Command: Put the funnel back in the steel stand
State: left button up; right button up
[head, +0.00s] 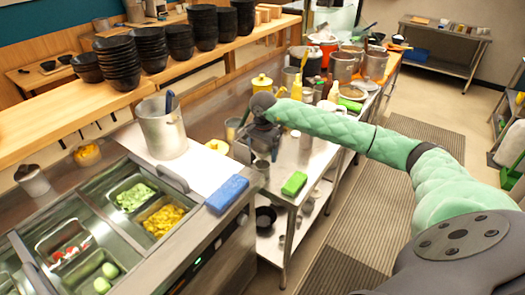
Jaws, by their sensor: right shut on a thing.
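My right arm reaches in from the right, and my right gripper (258,138) is over the near end of the steel side table. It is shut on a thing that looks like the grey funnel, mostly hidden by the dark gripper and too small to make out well. Dark and metallic parts show just below the gripper. I cannot tell which belong to the steel stand, or whether the funnel touches it. My left gripper is out of view.
A blue sponge (227,194) lies on the counter edge and a green one (294,183) on the steel table (318,160). A large steel pot (162,128) stands at left by topping bins (162,216). Pots and bottles crowd the table's far end.

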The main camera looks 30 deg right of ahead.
aim_at(262, 162)
jog(key=shift+f+b, duration=1.35)
jog(key=shift+f, duration=0.1)
jog(key=shift+f, duration=0.2)
jog(key=shift+f+b, duration=1.1)
jog(key=o, duration=0.7)
jog(key=shift+r, duration=0.1)
jog(key=shift+r+p, duration=0.3)
jog(key=shift+r, duration=2.6)
